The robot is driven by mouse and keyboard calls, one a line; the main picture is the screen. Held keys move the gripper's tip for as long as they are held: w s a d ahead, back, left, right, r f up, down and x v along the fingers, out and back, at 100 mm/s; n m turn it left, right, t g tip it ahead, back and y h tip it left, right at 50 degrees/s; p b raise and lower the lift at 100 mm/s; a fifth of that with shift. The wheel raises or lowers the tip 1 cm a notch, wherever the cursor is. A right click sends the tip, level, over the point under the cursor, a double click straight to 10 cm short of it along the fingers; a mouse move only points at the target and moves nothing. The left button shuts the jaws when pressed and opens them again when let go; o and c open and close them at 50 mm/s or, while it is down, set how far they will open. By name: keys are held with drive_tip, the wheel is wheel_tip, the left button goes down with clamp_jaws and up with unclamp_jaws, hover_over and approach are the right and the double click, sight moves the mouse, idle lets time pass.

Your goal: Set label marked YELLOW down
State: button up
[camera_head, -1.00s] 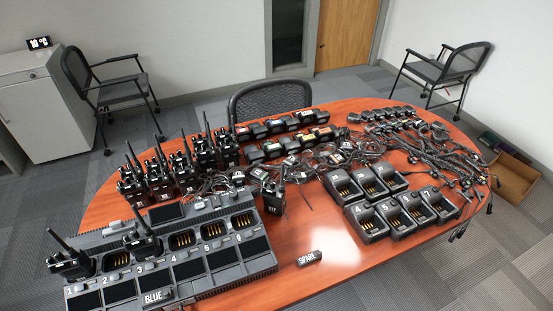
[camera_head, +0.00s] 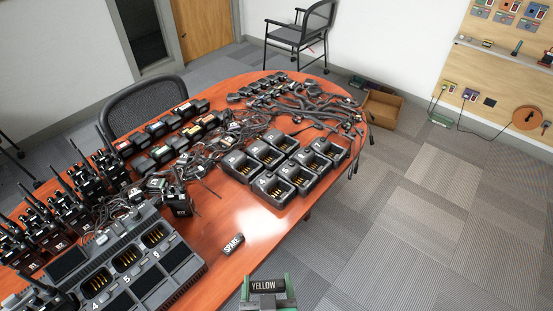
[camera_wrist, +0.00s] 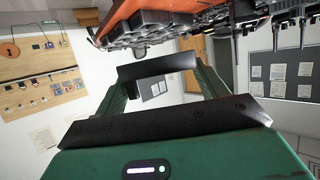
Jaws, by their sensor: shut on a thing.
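The label marked YELLOW (camera_head: 264,286) is a small dark block with white letters, at the bottom of the head view. My gripper (camera_head: 266,293), green with dark fingers, is shut on it. It holds the label up with the lettering readable, just off the table's near edge and over the floor as seen from the head. In the wrist view my gripper's dark fingers (camera_wrist: 160,96) cross the picture; I cannot make out the label's lettering there.
The SPARE label (camera_head: 233,244) lies on the orange-brown table (camera_head: 222,215), with bare tabletop around it. A multi-slot charger (camera_head: 185,269) is left of it, single chargers (camera_head: 283,178) beyond. Radios, batteries and tangled cables fill the back. A pegboard (camera_head: 500,85) stands right.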

drive_tip(key=d+r, duration=0.1)
drive_tip(key=d+r+m+h, duration=0.1)
drive_tip(key=d, duration=0.1)
drive_tip(key=shift+w+r+p, duration=0.1)
drive_tip(key=shift+w+p, duration=0.25)
wheel_tip(320, 180, up, 21)
drive_tip(key=s+p, duration=0.2)
drive_tip(key=p, duration=2.9)
drive_tip(key=shift+s+a, duration=0.15)
